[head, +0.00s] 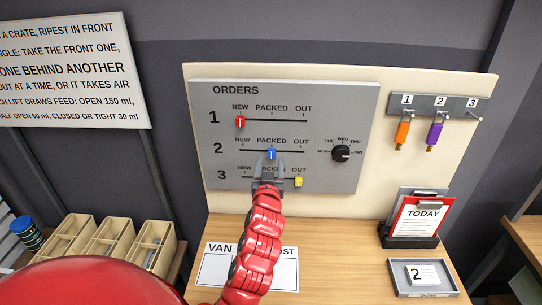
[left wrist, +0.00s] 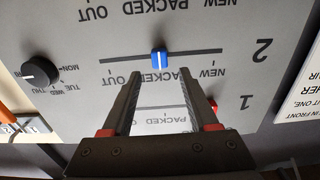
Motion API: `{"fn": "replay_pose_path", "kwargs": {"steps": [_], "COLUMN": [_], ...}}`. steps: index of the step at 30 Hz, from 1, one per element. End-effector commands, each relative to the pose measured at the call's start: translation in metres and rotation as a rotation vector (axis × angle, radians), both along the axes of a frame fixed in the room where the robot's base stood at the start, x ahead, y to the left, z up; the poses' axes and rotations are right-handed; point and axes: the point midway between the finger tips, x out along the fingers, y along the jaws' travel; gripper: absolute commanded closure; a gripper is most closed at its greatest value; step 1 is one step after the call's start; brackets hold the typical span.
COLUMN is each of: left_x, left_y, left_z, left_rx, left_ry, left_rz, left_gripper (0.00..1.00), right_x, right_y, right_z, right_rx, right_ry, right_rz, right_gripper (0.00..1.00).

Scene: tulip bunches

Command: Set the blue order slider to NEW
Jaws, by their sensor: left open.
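The grey ORDERS board (head: 350,108) stands upright behind the desk. The blue slider (head: 271,153) sits on row 2 under the PACKED mark, and NEW is at the left end of that row. My left gripper (head: 269,172) is open and empty, just below the blue slider in the head view. In the left wrist view the board looks upside down; the blue slider (left wrist: 158,59) lies just beyond and between my open fingertips (left wrist: 157,78). I see no clear contact. My right gripper is not in view.
The red slider (head: 240,121) is at NEW on row 1; the yellow slider (head: 298,181) is at OUT on row 3, close to my gripper. A black day dial (head: 341,153) is to the right. Orange (head: 402,134) and purple (head: 434,135) tags hang further right.

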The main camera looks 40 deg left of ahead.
Motion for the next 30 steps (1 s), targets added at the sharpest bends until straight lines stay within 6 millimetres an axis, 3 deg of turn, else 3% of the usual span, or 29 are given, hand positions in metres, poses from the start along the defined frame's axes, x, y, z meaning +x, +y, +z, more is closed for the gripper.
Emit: {"fn": "replay_pose_path", "kwargs": {"steps": [9, 21, 30], "left_x": [0.031, 0.036, 0.036], "left_y": [0.019, 0.021, 0.021], "left_z": [0.0, -0.001, -0.001], "left_rx": [-0.001, 0.0, 0.0], "left_ry": [0.003, 0.001, 0.001], "left_rz": [0.002, 0.0, 0.0], "left_gripper": [0.4, 0.42, 0.96], "right_x": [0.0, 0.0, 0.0], "right_y": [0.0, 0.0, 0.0], "right_z": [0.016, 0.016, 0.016], "right_rx": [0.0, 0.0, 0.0], "right_ry": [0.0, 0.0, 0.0], "right_rz": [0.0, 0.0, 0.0], "right_gripper": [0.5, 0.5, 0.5]}}
